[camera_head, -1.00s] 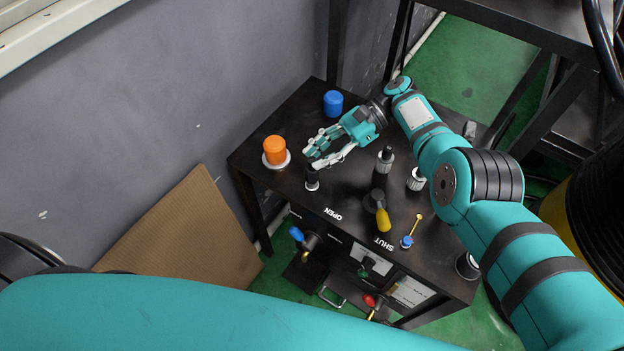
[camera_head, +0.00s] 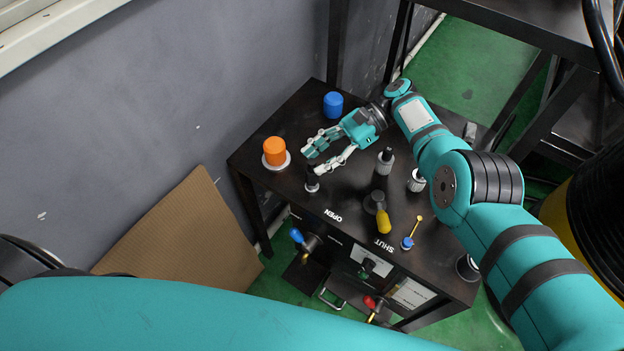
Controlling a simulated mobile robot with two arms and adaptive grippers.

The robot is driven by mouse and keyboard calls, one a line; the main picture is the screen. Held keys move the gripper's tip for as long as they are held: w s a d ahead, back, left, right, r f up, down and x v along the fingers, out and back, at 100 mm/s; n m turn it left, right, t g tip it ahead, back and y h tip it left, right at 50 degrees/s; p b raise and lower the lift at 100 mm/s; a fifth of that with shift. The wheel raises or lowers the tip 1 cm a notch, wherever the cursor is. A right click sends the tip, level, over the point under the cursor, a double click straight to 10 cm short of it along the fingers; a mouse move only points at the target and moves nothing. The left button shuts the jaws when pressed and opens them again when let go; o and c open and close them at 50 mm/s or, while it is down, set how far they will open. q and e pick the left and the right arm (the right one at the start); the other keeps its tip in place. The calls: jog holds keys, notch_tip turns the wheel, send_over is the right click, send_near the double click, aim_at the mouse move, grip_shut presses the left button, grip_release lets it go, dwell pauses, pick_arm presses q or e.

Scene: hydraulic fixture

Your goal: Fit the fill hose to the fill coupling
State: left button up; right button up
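My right gripper (camera_head: 314,163) is above the back left of the black table, its fingers spread with a gap between them, holding nothing that I can see. A short black fitting with a grey collar (camera_head: 312,185) stands upright just below its fingertips. I cannot tell whether they touch. Another upright fitting, black on top with a grey ribbed body (camera_head: 386,161), stands at mid table, and a grey ribbed cap (camera_head: 416,181) to its right. I cannot tell which part is the fill hose or the fill coupling. My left gripper is out of view.
The black table (camera_head: 300,105) also carries an orange knob (camera_head: 275,150), a blue cap (camera_head: 333,104) and a yellow-handled valve (camera_head: 383,220) by OPEN and SHUT labels. Blue and red handles are on the front. A grey wall is behind; cardboard (camera_head: 190,228) leans at left.

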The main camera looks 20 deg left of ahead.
jog(key=shift+o, duration=0.5)
notch_tip(320, 180, up, 10)
dwell(0.6)
